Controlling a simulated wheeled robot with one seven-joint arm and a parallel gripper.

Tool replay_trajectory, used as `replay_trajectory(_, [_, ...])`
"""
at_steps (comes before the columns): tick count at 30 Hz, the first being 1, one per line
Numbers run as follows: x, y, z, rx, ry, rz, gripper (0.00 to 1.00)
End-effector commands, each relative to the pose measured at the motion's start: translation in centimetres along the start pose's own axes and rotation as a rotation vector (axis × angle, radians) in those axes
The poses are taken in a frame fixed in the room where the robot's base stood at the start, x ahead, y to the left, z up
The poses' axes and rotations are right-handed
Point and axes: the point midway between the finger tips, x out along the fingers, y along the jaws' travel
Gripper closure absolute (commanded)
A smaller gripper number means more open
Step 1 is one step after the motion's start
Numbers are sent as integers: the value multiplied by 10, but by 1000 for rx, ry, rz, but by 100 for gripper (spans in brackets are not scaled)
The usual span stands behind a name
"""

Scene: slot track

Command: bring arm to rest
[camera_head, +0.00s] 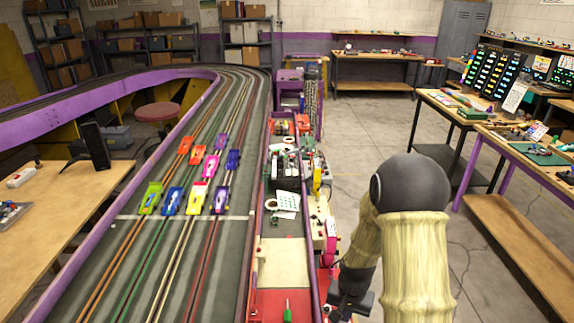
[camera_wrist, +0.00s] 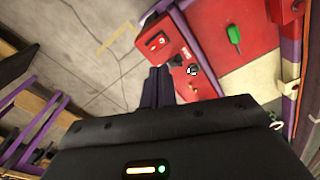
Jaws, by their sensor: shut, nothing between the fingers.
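My gripper (camera_wrist: 158,86) shows in the wrist view with its two dark fingers together and nothing between them. It hangs over the concrete floor beside the red end of the track-side workbench (camera_wrist: 215,30). In the head view my arm stands at the lower right, with a dark rounded joint and pale ribbed sleeves. My gripper (camera_head: 350,300) is low there, partly hidden by the arm, just right of the bench edge.
The slot track (camera_head: 170,270) with several small cars runs along the left. A green-handled tool (camera_head: 287,310) lies on the bench's red surface. Tables (camera_head: 470,120) with parts and tools stand at the right. The floor (camera_head: 360,130) between is open.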

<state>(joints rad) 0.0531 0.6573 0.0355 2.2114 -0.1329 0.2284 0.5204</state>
Motion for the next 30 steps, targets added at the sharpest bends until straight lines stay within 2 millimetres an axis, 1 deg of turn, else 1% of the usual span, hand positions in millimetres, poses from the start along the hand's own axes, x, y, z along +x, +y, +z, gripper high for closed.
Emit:
replay_trajectory(1, [-21, 0, 4, -31, 19, -5, 100])
replay_trajectory(6, [-74, 6, 22, -138, 63, -17, 100])
replay_trajectory(12, [-128, 15, 51, -259, 117, -31, 100])
replay_trajectory(15, [-151, 22, 68, -317, 143, -38, 100])
replay_trajectory(18, [-168, 27, 83, -366, 165, -44, 100])
replay_trajectory(21, [-176, 31, 93, -403, 178, -47, 100])
replay_trajectory(24, [-179, 32, 97, -416, 181, -48, 100])
replay_trajectory(30, [-179, 32, 97, -417, 180, -48, 100])
